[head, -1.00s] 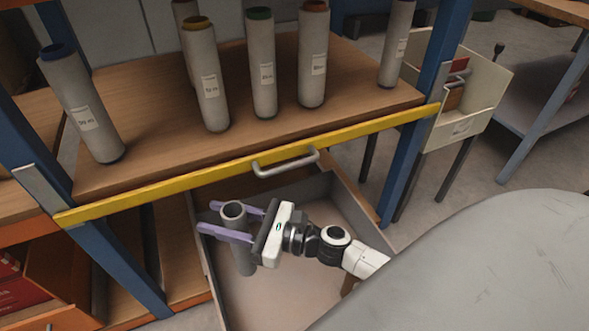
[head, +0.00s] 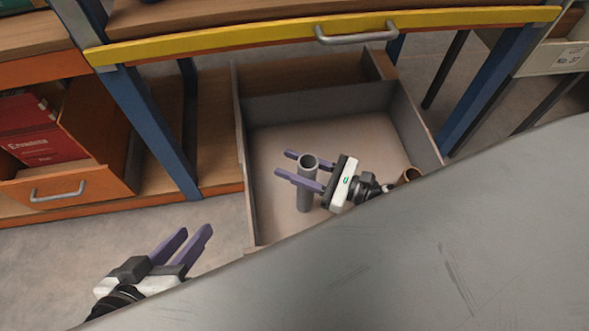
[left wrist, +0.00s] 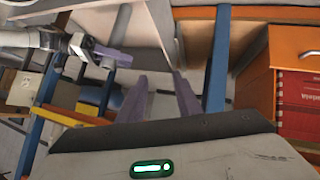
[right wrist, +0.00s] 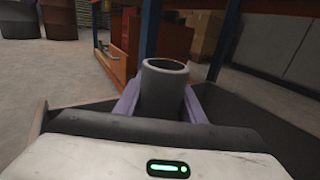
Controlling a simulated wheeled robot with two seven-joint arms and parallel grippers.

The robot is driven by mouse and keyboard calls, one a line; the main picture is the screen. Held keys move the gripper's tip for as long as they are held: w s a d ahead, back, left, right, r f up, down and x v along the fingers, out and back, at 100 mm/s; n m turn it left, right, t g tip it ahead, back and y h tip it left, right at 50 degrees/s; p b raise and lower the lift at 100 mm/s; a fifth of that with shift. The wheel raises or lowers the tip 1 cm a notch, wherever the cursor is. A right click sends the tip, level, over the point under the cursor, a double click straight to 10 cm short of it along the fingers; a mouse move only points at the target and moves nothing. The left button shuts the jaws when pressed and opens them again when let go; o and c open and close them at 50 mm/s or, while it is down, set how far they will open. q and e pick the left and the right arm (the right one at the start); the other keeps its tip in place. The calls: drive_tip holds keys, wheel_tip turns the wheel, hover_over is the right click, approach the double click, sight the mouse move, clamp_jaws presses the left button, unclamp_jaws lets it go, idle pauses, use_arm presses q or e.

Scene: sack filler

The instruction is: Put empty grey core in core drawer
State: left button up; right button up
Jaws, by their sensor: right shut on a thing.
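The empty grey core (head: 306,182) is an open grey tube, held upright in my right gripper (head: 298,173). In the right wrist view the core (right wrist: 163,92) stands between the two purple fingers, its hollow top facing up. My right gripper is shut on it. The core drawer (head: 275,150) is pulled out below the yellow beam, and the core is over or inside it; I cannot tell whether its lower end touches the floor. My left gripper (head: 185,247) is open and empty, left of the drawer. In the left wrist view its fingers (left wrist: 160,98) are apart with nothing between.
The yellow beam with a grey handle (head: 356,37) crosses above the drawer. An orange drawer with red boxes (head: 38,130) stands open at left. A large grey surface (head: 440,250) hides the drawer's near right part.

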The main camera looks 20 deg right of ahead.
use_arm(q)
drive_tip(key=shift+d+r+t+h+b, duration=0.3)
drive_tip(key=shift+d+r+h+b, duration=0.15)
drive_tip(key=shift+r+b, duration=0.3)
use_arm(e)
wheel_tip(320, 180, down, 3)
drive_tip(key=shift+r, duration=0.1)
drive_tip(key=shift+f, duration=0.25)
drive_tip(key=o, duration=1.3)
drive_tip(key=shift+r, duration=0.1)
